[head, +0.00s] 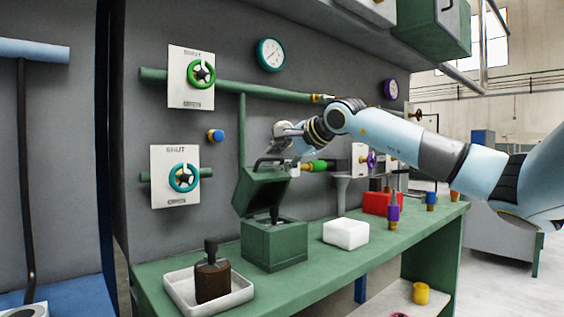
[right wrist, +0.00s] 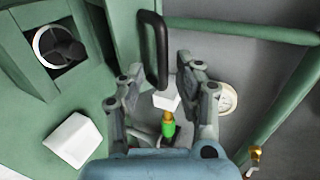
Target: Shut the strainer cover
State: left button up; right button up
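The strainer is a green box (head: 274,245) on the green bench. Its cover (head: 262,188) stands raised and tilted up at the back, with a black handle at its upper edge. A black-handled insert (head: 274,214) shows in the open box; the right wrist view shows the round opening with a pale rim (right wrist: 60,47). My right gripper (head: 285,150) is at the cover's upper edge. In the right wrist view, its spread fingers (right wrist: 158,85) stand either side of the black cover handle (right wrist: 153,50), with gaps visible. My left gripper is out of view.
A white tray (head: 182,308) holding a brown, black-handled cylinder (head: 212,282) stands left of the strainer. A white block (head: 346,234) and a red box (head: 380,203) stand right. Valve wheels (head: 201,74) and green pipes are on the wall behind.

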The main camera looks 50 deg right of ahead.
jog(key=shift+s+r, duration=0.1)
jog(key=shift+s, duration=0.1)
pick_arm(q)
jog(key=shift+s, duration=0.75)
pick_arm(e)
notch_tip(320, 180, up, 10)
